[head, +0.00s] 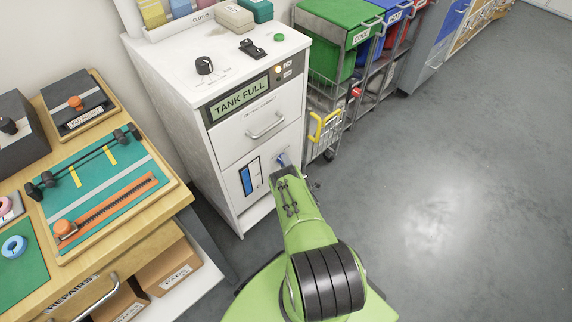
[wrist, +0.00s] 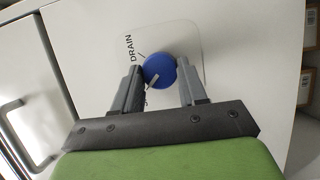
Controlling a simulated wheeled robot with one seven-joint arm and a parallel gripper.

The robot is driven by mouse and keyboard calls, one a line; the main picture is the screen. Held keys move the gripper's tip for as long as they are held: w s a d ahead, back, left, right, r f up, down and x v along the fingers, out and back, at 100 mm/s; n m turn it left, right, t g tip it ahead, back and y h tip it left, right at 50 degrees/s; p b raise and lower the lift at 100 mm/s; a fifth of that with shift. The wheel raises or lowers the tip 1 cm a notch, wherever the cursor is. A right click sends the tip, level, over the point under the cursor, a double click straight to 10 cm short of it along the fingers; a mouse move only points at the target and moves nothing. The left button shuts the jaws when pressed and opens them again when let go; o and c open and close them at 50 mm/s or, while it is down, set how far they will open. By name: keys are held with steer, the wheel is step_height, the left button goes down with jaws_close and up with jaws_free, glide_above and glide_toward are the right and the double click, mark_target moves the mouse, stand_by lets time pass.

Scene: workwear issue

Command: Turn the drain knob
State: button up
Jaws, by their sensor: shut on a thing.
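The drain knob (wrist: 159,70) is a round blue knob with a pale pointer line, on a light plate marked "DRAIN" on the white cabinet front. In the wrist view, my gripper (wrist: 160,80) has one finger on each side of the knob and is shut on it. The pointer slants toward the lower left of that view. In the head view, my gripper (head: 282,166) is at the lower front of the cabinet (head: 225,186), and only a bit of blue shows there. The cabinet's display (head: 240,99) reads "TANK FULL".
A drawer handle (head: 266,126) is above my gripper, and a blue level gauge (head: 249,176) is to its left. A workbench (head: 172,196) stands at the left. A wire cart with a yellow handle (head: 325,126) stands right of the cabinet. The floor at right is clear.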

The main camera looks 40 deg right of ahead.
steer(key=shift+d+r+m+g+y+p, duration=0.15)
steer(key=shift+m+g+y+p, duration=0.3)
steer(key=shift+m+y, duration=1.2)
steer(key=shift+d+r+m+g+y+p, duration=0.25)
steer(key=shift+m+g+y, duration=0.35)
steer(key=shift+m, duration=2.15)
steer(key=shift+d+r+m+g+y+p, duration=0.1)
steer(key=shift+m+g+y+p, duration=0.4)
steer(key=shift+m+y, duration=1.15)
steer(key=shift+m+h, duration=0.5)
steer(key=shift+m, duration=0.15)
steer(key=o, duration=1.1)
steer(key=shift+c, duration=0.2)
